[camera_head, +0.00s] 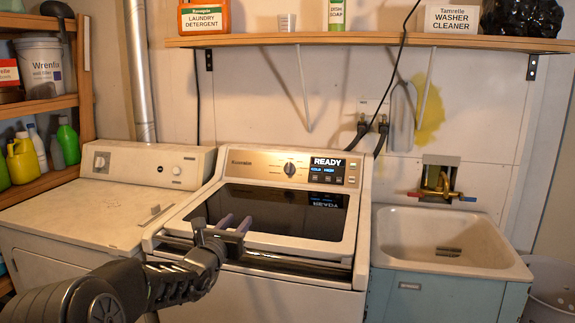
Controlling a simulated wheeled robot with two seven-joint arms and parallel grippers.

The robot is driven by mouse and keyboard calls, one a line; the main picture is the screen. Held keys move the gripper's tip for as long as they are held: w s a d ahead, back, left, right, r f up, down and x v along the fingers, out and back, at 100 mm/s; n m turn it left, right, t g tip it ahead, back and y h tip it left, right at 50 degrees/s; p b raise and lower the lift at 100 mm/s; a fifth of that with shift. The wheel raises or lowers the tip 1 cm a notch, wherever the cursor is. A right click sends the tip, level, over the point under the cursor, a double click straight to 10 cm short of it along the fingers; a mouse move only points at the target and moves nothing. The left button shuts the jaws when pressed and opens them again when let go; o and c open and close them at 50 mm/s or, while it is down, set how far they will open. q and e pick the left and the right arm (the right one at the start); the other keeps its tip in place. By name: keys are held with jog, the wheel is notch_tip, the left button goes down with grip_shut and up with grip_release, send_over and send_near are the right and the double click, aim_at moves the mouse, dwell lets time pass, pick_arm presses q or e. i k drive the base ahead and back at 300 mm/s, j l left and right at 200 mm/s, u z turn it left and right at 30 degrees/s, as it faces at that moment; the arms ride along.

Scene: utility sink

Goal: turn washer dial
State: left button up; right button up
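The washer (262,307) stands in the middle, with a dark glass lid on top. Its dial (290,169) is a round dark knob on the tan control panel, left of a lit display (328,168) reading "READY". My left gripper (235,222) is over the front part of the washer's lid, in front of and below the dial, apart from it. Its two purplish fingers point toward the panel with a gap between them, and nothing shows between them. My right gripper is not in view.
A dryer (80,212) stands left of the washer, and a utility sink (445,240) with a brass faucet (437,183) stands right. A wooden shelf (370,42) with bottles and boxes runs above. The space between the gripper and the panel looks clear.

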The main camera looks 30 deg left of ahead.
aim_at(289, 168)
jog(key=i+j, duration=0.2)
jog(key=i, duration=0.25)
jog(key=i+j, duration=0.25)
jog(key=i, duration=0.25)
jog(key=i+j, duration=0.2)
jog(key=i, duration=0.25)
